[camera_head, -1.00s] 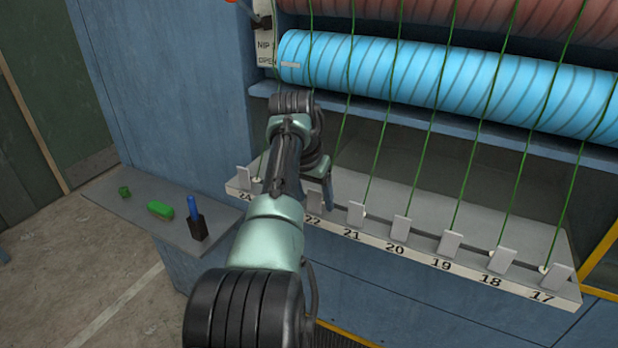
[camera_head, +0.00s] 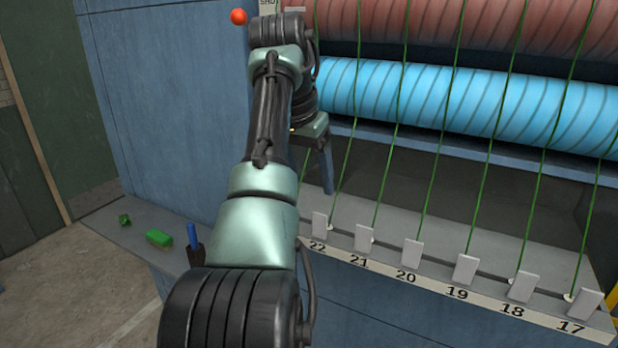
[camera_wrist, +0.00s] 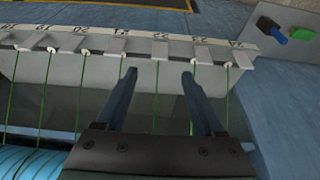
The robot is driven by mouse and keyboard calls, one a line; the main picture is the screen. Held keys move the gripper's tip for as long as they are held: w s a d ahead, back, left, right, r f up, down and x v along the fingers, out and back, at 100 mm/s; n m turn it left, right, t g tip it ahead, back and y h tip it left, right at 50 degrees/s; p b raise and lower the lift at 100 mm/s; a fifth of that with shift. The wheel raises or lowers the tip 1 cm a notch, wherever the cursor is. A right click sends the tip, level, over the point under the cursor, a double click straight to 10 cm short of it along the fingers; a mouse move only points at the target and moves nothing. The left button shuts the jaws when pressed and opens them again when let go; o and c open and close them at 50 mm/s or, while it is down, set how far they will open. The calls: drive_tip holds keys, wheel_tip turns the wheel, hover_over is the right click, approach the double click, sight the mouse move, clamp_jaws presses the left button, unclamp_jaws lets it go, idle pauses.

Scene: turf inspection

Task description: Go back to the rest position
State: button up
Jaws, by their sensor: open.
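My gripper (camera_wrist: 160,75) is open and empty in the wrist view, its two blue fingers spread apart. One green strand runs down the picture between the fingers there, but I cannot tell whether it is in the jaws' depth. In the head view my gripper (camera_head: 327,165) hangs in front of the blue roller (camera_head: 450,100), above the numbered ledge (camera_head: 400,281) near label 22. My arm hides the ledge's left end in that view. Green strands run from the rollers down to small grey tabs (camera_head: 413,254) on the ledge.
A reddish roller (camera_head: 480,28) lies above the blue one. An orange-red ball (camera_head: 238,16) is near my arm's top.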

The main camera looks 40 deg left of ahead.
idle(0.4)
drive_tip(key=w+d+r+t+y+b, duration=0.2)
drive_tip(key=w+d+t+y+b, duration=0.1)
drive_tip(key=w+d+t, duration=0.65)
drive_tip(key=d+r+m+t+b, duration=0.1)
drive_tip(key=d+r+t+b, duration=0.15)
drive_tip(key=d+r, duration=0.5)
drive_tip(key=s+d+r+m+t+h+b, duration=0.1)
drive_tip(key=s+d+r+t, duration=0.3)
drive_tip(key=s+d, duration=0.5)
drive_tip(key=s+d+r+t+h+b, duration=0.2)
drive_tip(key=s+d+r+t, duration=0.3)
drive_tip(key=s, duration=0.8)
drive_tip(key=d+t+h, duration=0.1)
drive_tip(key=d+t, duration=0.1)
drive_tip(key=d, duration=0.2)
drive_tip(key=shift+s+d+m+t, duration=0.35)
drive_tip(key=shift+s+m+t, duration=0.05)
